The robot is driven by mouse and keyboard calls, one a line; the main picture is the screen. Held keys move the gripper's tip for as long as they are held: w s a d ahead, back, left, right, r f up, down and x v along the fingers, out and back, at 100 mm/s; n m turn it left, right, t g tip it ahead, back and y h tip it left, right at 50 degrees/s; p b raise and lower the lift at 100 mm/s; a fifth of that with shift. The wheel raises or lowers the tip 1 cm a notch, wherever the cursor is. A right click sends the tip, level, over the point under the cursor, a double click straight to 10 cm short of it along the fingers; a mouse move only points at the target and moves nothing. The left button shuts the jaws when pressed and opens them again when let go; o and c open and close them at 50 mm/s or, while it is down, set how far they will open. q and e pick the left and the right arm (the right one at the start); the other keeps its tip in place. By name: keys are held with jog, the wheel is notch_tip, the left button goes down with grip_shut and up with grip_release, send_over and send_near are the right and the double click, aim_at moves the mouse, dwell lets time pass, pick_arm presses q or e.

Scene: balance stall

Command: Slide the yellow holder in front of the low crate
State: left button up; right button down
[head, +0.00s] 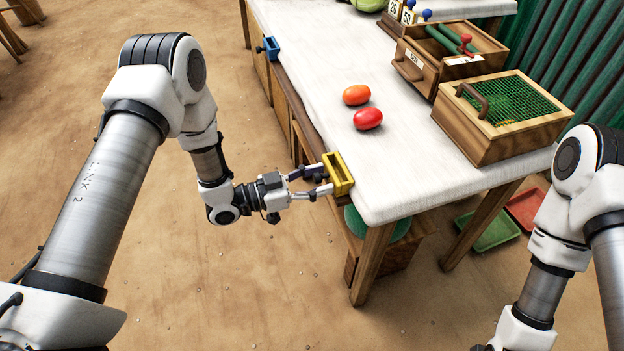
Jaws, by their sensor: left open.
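The yellow holder (340,174) sits on the front edge of the white-topped table, near the table's near corner. My left gripper (325,181) is open at the holder's left side, its fingertips close against it; I cannot tell whether they touch. A low wooden crate (378,263) stands under the table, below and slightly right of the holder. A green round thing (385,226) shows in or above this crate, partly hidden by the tabletop and a leg. My right arm is at the right edge, with its gripper out of view.
A blue holder (270,47) sits farther back along the same table edge (290,95). Orange (356,95) and red (368,119) fruits lie on the white top (400,170). A mesh-lidded wooden box (495,139) and an open drawer box (428,67) stand at the right.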

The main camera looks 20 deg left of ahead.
pick_arm(q)
jog(key=v, duration=1.2)
jog(key=s+d+f+n+g+y, duration=0.2)
jog(key=s+d+f+y, duration=0.15)
jog(key=f, duration=0.25)
jog(key=s+d+f+n+g+y, duration=0.2)
jog(key=s+d+f+y, duration=0.15)
jog(key=f, duration=0.25)
jog(key=s+a+f+n+g+y, duration=0.2)
jog(key=s+a+f+n+y, duration=0.15)
jog(key=s+f, duration=0.25)
jog(key=s+a+n+g+y, duration=0.45)
jog(key=s+a, duration=0.25)
jog(key=s, duration=0.2)
notch_tip(320, 180, up, 13)
jog(key=p, duration=1.4)
jog(key=shift+d+r, duration=0.2)
jog(key=shift+d, duration=0.1)
